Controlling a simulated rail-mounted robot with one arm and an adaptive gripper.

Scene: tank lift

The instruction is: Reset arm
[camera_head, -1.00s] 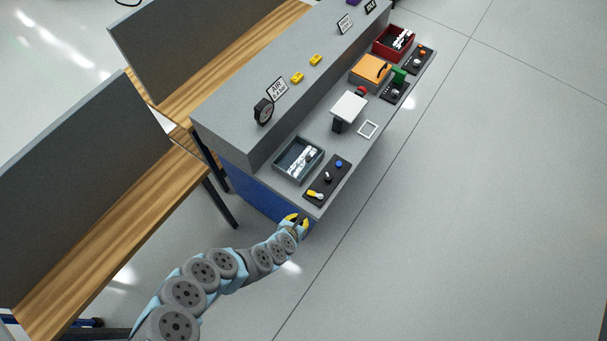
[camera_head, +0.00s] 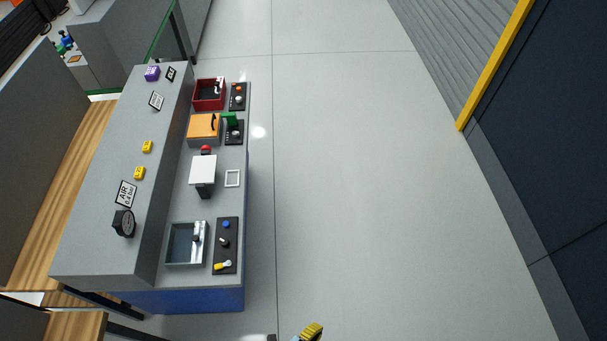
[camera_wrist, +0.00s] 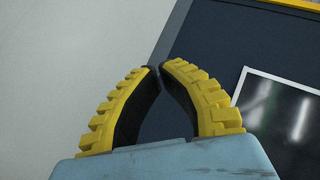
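My gripper (camera_wrist: 157,70) fills the lower middle of the wrist view. Its two yellow ribbed fingers curve inward and their dark tips meet or nearly meet, with nothing held between them. In the head view only a yellow finger part of my gripper (camera_head: 312,331) shows at the bottom edge, over open floor, to the right of and nearer than the bench. The rest of my arm is almost wholly out of that view.
A grey bench (camera_head: 228,200) at the left carries a grey tray (camera_head: 185,263), a black switch panel (camera_head: 226,258), a white plate (camera_head: 203,169), an orange box (camera_head: 204,127) and a red bin (camera_head: 209,106). Floor is clear in the middle. A dark wall (camera_head: 560,150) stands right.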

